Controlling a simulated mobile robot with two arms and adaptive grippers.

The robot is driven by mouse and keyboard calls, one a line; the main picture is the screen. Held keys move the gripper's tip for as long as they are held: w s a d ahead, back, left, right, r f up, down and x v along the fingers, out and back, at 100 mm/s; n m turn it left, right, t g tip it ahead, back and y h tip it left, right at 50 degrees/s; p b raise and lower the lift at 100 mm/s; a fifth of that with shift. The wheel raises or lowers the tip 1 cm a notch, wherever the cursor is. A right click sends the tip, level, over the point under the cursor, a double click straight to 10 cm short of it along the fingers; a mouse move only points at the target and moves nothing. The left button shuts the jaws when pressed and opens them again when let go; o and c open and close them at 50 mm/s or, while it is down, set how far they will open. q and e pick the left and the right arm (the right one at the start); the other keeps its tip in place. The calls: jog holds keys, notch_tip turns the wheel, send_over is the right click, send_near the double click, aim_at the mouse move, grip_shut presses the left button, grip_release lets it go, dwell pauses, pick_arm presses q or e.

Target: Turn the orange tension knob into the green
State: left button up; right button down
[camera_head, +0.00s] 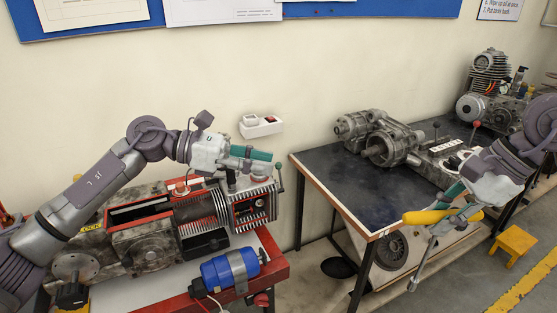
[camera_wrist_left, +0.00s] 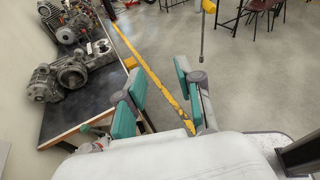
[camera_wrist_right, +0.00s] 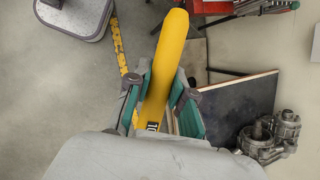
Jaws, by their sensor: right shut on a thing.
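My right gripper (camera_head: 458,208) is shut on the yellow handle (camera_head: 428,216) of a tool. A metal shaft hangs down from the handle, clear of the table's front right corner. The handle fills the middle of the right wrist view (camera_wrist_right: 166,65) between the fingers. My left gripper (camera_head: 262,160) is above the right end of the red-and-grey machine (camera_head: 140,240). Its teal fingers stand apart and empty in the left wrist view (camera_wrist_left: 158,98). I cannot make out an orange tension knob or a green zone in any view.
A dark-topped table (camera_head: 345,190) carries a grey gearbox assembly (camera_head: 385,142) and, further back, an engine (camera_head: 490,80). A blue cylinder (camera_head: 228,270) lies on the red bench. A yellow stool (camera_head: 514,243) stands on the floor at right. Floor between bench and table is mostly open.

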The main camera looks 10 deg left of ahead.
pick_arm(q)
jog(key=shift+s+d+r+n+t+h, duration=0.15)
jog(key=shift+d+n+t+h, duration=0.15)
jog(key=shift+d+n+h, duration=0.3)
jog(key=shift+d+r+n+t+h, duration=0.1)
jog(key=shift+d+n+t+h, duration=0.25)
jog(key=shift+d+n, duration=0.3)
jog(key=shift+s+d+r+n+t+h, duration=0.15)
jog(key=shift+d+n+t+h, duration=0.1)
jog(key=shift+d+n+h, duration=0.35)
jog(key=shift+d, duration=0.1)
